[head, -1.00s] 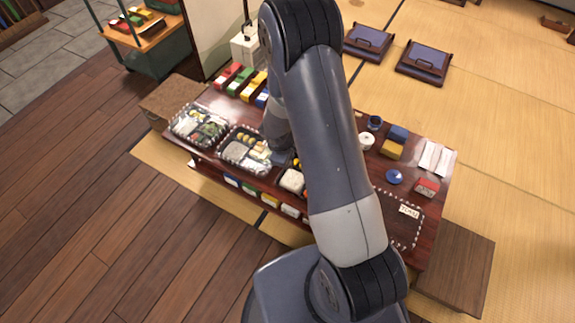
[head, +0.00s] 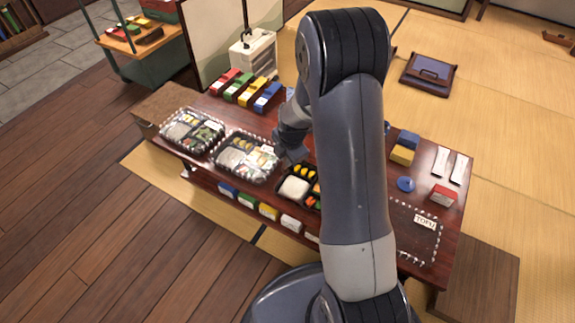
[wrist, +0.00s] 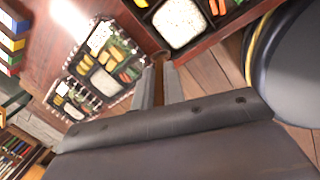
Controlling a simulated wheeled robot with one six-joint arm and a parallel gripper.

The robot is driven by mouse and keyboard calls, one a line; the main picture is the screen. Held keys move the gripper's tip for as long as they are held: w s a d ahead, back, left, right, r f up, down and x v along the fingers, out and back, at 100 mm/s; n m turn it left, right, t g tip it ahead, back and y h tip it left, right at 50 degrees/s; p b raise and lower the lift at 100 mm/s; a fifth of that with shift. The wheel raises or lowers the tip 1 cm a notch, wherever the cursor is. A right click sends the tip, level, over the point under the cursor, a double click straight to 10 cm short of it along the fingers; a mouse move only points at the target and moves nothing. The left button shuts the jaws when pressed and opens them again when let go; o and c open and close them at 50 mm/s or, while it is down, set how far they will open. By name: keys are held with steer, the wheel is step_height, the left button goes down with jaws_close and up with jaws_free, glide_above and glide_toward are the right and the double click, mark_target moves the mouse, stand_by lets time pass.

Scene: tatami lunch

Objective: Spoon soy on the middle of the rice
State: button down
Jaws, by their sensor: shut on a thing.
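The rice (head: 294,188) is a white block in a black lunch box in front of my arm. It also shows in the wrist view (wrist: 180,22), at the top, beyond my fingertips and apart from them. In the head view my gripper (head: 292,157) is small and partly hidden, just behind and left of the rice box. I cannot pick out the soy; my arm covers part of the table.
Two lidded lunch boxes (head: 246,159) (head: 191,132) stand left on the dark table. Coloured packs (head: 268,96) line its back left. A blue round dish (head: 405,184), a yellow and blue block (head: 403,150) and white napkins (head: 450,165) lie right. The marked tofu area (head: 410,235) looks bare.

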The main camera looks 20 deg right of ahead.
mark_target(287, 172)
steer(key=shift+w+d+f+n+b, duration=0.1)
steer(key=shift+w+f+n+b, duration=0.15)
steer(key=shift+f+n+b, duration=0.35)
steer(key=shift+s+b+x, duration=0.25)
steer(key=shift+b+x, duration=0.5)
steer(key=shift+x, duration=0.45)
steer(key=shift+s+b+x, duration=0.25)
steer(key=shift+b+x, duration=0.45)
steer(key=shift+x, duration=0.5)
steer(key=shift+s+b+x, duration=0.2)
steer(key=shift+b+x, duration=0.75)
steer(key=shift+x, duration=0.1)
steer(key=shift+s+d, duration=0.15)
steer(key=shift+d, duration=0.05)
steer(key=shift+s+d+b, duration=0.3)
steer(key=shift+s+d, duration=0.35)
steer(key=shift+d, duration=0.05)
steer(key=shift+d, duration=0.1)
steer(key=shift+s+d+b, duration=0.45)
steer(key=shift+s+d, duration=0.25)
steer(key=shift+d, duration=0.05)
steer(key=shift+s+d+b, duration=0.4)
steer(key=shift+s+d, duration=0.35)
steer(key=shift+d, duration=0.05)
